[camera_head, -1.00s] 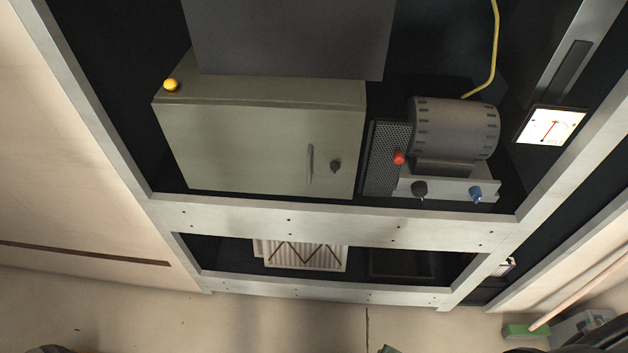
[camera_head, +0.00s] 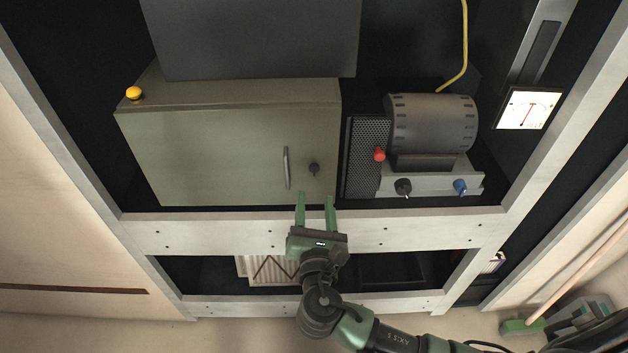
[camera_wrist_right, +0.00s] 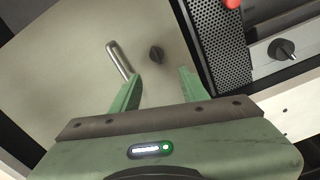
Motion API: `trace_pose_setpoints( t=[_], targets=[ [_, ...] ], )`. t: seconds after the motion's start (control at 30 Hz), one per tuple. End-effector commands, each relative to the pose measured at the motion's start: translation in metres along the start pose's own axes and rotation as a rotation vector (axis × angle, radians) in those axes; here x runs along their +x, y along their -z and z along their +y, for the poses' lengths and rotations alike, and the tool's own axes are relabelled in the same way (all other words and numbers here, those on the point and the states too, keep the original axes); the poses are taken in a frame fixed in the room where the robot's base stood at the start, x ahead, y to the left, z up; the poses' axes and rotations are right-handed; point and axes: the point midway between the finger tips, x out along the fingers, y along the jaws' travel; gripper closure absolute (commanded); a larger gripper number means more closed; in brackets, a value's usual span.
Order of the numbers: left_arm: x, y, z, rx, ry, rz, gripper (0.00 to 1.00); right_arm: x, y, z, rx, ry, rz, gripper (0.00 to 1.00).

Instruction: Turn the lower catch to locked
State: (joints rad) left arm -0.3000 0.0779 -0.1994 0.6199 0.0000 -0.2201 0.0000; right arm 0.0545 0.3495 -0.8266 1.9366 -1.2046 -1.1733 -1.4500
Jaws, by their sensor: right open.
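The lower catch is a small dark knob (camera_head: 314,169) on the front of a grey-green cabinet (camera_head: 215,150), right of a vertical metal handle (camera_head: 286,168). In the right wrist view the catch (camera_wrist_right: 156,54) lies beyond the fingertips, between their lines, with the handle (camera_wrist_right: 119,59) to its left. My right gripper (camera_head: 316,197) is open and empty, just below the catch and apart from it in the picture; its green fingers also show in the right wrist view (camera_wrist_right: 159,84). My left gripper is not in view.
A pale rack beam (camera_head: 420,230) runs below the cabinet. To the right stand a perforated panel, a red knob (camera_head: 379,154), a grey motor-like drum (camera_head: 432,124), a black knob (camera_head: 403,187) and a blue knob (camera_head: 460,187). A yellow button (camera_head: 134,93) sits at the cabinet's top left.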

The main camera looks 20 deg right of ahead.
Motion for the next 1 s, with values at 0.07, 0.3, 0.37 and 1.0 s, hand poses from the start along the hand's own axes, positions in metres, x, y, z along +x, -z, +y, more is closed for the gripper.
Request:
trace_pose_setpoints(
  t=[0.07,0.3,0.37,1.0],
  targets=[
    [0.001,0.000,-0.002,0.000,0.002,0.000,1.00,0.000,-0.011,0.004,-0.018,-0.006,-0.029,0.55],
    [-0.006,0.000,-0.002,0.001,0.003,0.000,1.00,0.033,-0.016,0.004,-0.024,-0.004,-0.034,0.55],
    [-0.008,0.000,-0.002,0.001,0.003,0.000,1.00,0.043,-0.016,0.004,-0.023,-0.004,-0.033,0.55],
    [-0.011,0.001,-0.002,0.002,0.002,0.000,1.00,0.075,-0.014,0.004,-0.019,-0.005,-0.027,0.72]
  ],
)
